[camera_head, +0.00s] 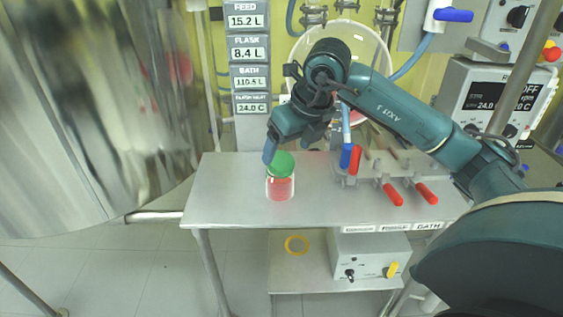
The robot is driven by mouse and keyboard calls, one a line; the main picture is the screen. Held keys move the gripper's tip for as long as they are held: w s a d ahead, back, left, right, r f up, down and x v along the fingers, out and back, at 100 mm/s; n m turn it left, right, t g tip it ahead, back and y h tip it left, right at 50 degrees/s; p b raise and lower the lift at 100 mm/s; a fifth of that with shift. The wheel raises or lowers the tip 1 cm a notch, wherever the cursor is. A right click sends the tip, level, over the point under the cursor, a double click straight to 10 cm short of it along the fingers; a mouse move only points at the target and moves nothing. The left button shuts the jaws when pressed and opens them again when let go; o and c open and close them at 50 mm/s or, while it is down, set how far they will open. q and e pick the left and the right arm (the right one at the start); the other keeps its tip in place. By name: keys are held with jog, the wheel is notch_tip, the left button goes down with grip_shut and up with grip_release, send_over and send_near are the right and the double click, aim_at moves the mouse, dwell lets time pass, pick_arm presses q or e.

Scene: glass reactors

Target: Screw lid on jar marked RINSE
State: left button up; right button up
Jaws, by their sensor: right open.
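A small clear jar (280,187) with red contents stands upright near the left part of the steel table (240,205). A green lid (282,163) sits on top of its mouth; I cannot tell whether it is threaded on. No RINSE marking is readable on the jar. My right gripper (271,150) comes down from above, with a finger at the left edge of the lid. It is open; its other finger is hidden, and I cannot tell whether it touches the lid. My left gripper is not in view.
A valve manifold with red handles (393,194) stands on the right of the table. A large shiny steel vessel (90,110) fills the left. A glass vessel (376,58) is behind my arm. A yellow ring (296,245) lies on the lower shelf. The table's front left is clear.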

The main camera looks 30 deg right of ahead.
aim_at(282, 161)
jog(key=shift+d+x, duration=0.15)
jog(key=shift+x, duration=1.15)
jog(key=shift+d+x, duration=0.15)
jog(key=shift+x, duration=1.15)
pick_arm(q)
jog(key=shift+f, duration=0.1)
pick_arm(e)
jog(key=shift+w, duration=0.15)
jog(key=shift+r, duration=0.1)
jog(key=c, duration=1.1)
jog(key=shift+r, duration=0.1)
pick_arm(q)
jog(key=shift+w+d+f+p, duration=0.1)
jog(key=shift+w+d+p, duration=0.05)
jog(key=shift+p, duration=0.25)
pick_arm(e)
notch_tip(282, 161, up, 10)
